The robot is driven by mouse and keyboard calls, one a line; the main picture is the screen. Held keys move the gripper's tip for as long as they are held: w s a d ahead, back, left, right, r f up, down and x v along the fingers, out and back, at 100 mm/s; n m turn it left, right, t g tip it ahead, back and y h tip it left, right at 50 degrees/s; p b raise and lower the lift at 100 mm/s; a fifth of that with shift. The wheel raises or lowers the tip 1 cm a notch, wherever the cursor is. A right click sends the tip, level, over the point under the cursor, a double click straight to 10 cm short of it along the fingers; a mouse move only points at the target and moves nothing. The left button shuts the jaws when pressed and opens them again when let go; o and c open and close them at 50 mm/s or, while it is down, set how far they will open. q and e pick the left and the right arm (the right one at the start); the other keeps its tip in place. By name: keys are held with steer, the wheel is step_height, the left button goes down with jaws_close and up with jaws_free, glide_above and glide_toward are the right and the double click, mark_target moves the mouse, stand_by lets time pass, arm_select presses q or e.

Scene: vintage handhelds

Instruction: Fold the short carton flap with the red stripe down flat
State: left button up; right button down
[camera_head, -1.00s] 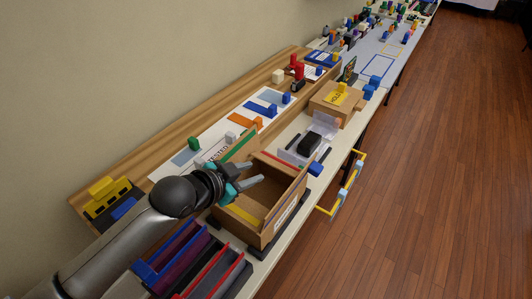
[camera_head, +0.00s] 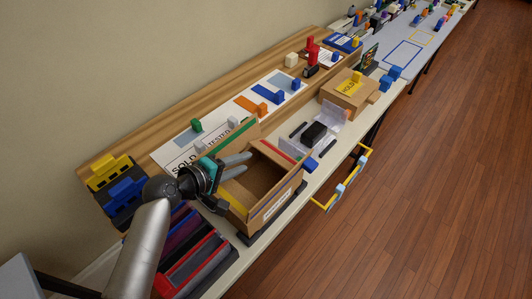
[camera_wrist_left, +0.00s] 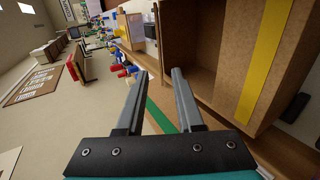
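The open carton (camera_head: 290,196) stands on the bench with its top open. Its short flap with the red stripe (camera_head: 276,152) is at the far end and appears raised. A green-striped flap (camera_head: 242,134) stands on the wall side, and a yellow-striped flap (camera_head: 232,202) is at the near end. My left gripper (camera_head: 249,162) is open and empty over the wall side of the carton, left of the red-striped flap and apart from it. In the left wrist view, the green stripe (camera_wrist_left: 161,117) shows between the fingers and the yellow stripe (camera_wrist_left: 262,62) is at right. My right gripper is not in view.
A black device (camera_head: 314,132) lies on clear wrapping beyond the carton. A closed carton with a yellow label (camera_head: 350,86) stands farther along. A divided tray (camera_head: 190,262) is nearer, and a yellow-framed rack (camera_head: 343,185) juts from the bench front. Floor at right is clear.

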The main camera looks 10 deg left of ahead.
mark_target(265, 154)
arm_select(q)
steer(key=b+x, duration=0.2)
steer(key=x, duration=0.9)
steer(key=shift+r, duration=0.15)
jaws_close()
